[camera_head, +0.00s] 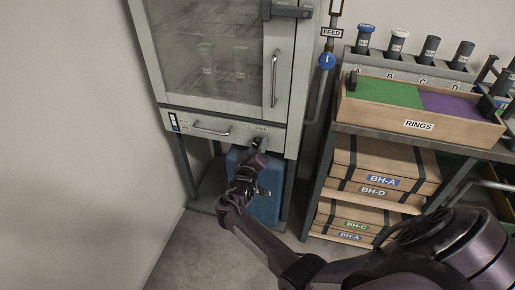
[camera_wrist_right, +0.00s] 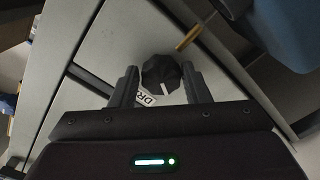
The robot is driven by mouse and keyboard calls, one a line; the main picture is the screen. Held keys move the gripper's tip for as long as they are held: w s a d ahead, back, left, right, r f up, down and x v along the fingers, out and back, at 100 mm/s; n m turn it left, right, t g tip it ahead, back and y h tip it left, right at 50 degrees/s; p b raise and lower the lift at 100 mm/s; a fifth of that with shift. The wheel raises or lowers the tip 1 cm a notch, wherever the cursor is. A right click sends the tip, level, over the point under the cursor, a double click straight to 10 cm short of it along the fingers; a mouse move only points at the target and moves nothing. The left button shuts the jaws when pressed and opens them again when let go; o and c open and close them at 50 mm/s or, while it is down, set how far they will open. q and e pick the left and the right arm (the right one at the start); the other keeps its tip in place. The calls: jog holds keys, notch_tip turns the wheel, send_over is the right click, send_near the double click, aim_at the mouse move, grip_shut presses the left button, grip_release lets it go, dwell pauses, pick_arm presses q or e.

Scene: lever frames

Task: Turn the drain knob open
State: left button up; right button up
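The drain knob (camera_wrist_right: 163,78) is a dark faceted knob with a white mark on it, on the pale panel below the cabinet door. A partly covered label beginning "DR" lies beside it in the right wrist view. My right gripper (camera_wrist_right: 161,86) is open, with one finger on each side of the knob. A narrow gap shows at the left finger; whether the right finger touches cannot be told. In the head view my right gripper (camera_head: 258,145) reaches up to the panel just below the small label (camera_head: 260,128) and largely hides the knob. My left gripper is not in view.
A glass-door cabinet (camera_head: 147,50) stands above the panel, with a drawer-like handle (camera_head: 211,131) left of the knob. A blue container (camera_head: 266,207) is below. A brass rod (camera_wrist_right: 189,39) is near the knob.

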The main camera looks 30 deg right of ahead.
jog(key=o, duration=0.3)
jog(key=shift+f, duration=0.1)
jog(key=shift+s+a, duration=0.1)
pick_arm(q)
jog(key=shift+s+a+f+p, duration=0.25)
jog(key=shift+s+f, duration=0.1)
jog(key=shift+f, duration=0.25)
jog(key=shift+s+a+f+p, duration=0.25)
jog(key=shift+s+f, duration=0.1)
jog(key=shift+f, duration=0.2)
pick_arm(e)
jog(key=v, duration=0.7)
jog(key=shift+s+a, duration=0.15)
jog(key=shift+a, duration=0.1)
